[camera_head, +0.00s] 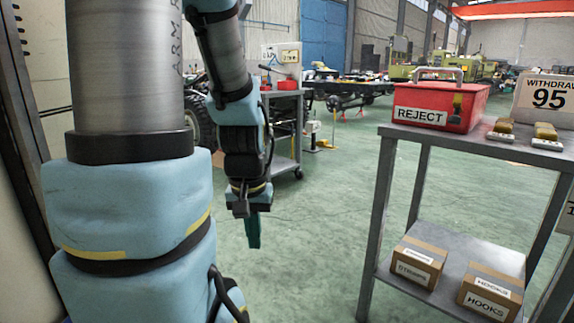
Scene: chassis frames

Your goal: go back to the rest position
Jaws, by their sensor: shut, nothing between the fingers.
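My gripper (253,238) hangs from the end of my arm, left of the middle of the view, with its teal fingers pointing down. The fingers look shut and hold nothing. It is in the open air above the green floor, to the left of the grey metal table (394,133) and touching nothing that I can see. My upper arm fills the left of the view and hides what is behind it.
The table bears a red REJECT box (420,117), two small parts on pale blocks (503,130) and a WITHDRAWN sign (548,97). Two cartons (418,262) (491,290) sit on its lower shelf. A grey cart (283,128) stands behind my gripper. The middle floor is clear.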

